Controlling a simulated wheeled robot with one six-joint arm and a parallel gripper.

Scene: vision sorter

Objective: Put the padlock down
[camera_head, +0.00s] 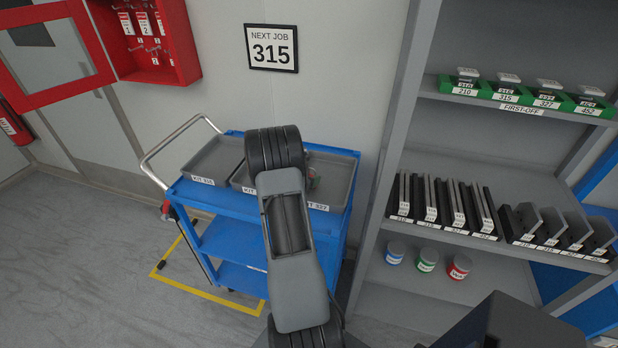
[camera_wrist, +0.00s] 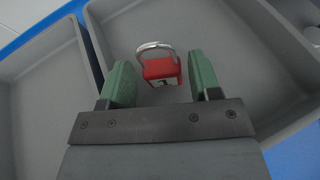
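The red padlock (camera_wrist: 160,68) with a silver shackle is in the grey tray (camera_wrist: 255,60) in the wrist view, just ahead of and between my fingertips. My gripper (camera_wrist: 161,80) has its two green fingers spread, with a narrow gap on each side of the padlock. The padlock seems to rest on the tray floor. In the head view my arm hides much of the trays, and only a small red and green patch shows beside it at the right tray (camera_head: 343,190), whose label seems to read 327.
The trays sit on a blue cart (camera_head: 205,197) with a silver handle. A grey shelf (camera_head: 490,130) with parts and small cans stands to the right. A red key cabinet (camera_head: 155,45) and a sign reading "NEXT JOB 315" (camera_head: 271,48) are on the wall.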

